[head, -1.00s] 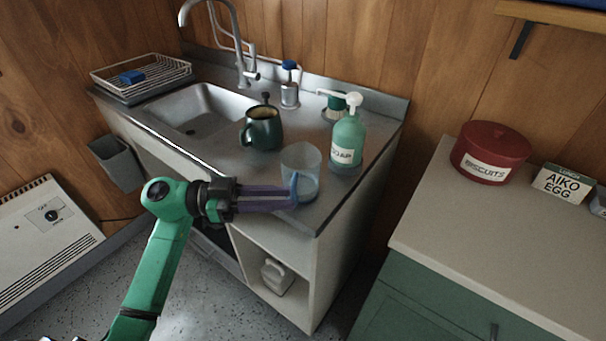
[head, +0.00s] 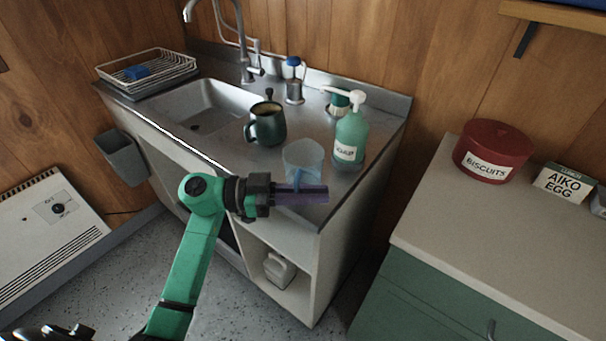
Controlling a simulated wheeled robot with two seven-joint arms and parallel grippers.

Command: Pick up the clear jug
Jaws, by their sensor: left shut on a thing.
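The clear jug (head: 304,157) is a see-through bluish vessel with a blue handle. It is near the front right corner of the steel sink counter, tilted a little. My left gripper (head: 312,193) comes in from the left at the counter's front edge. Its purple fingers are shut on the jug's handle and hide the jug's lower part. I cannot tell whether the jug's base touches the counter. My right gripper is not in view.
A green soap bottle (head: 350,137) stands close behind the jug to the right. A dark green mug (head: 266,125) stands to the left, beside the sink basin (head: 205,106). A red biscuit tin (head: 492,151) is on the separate right counter (head: 440,215).

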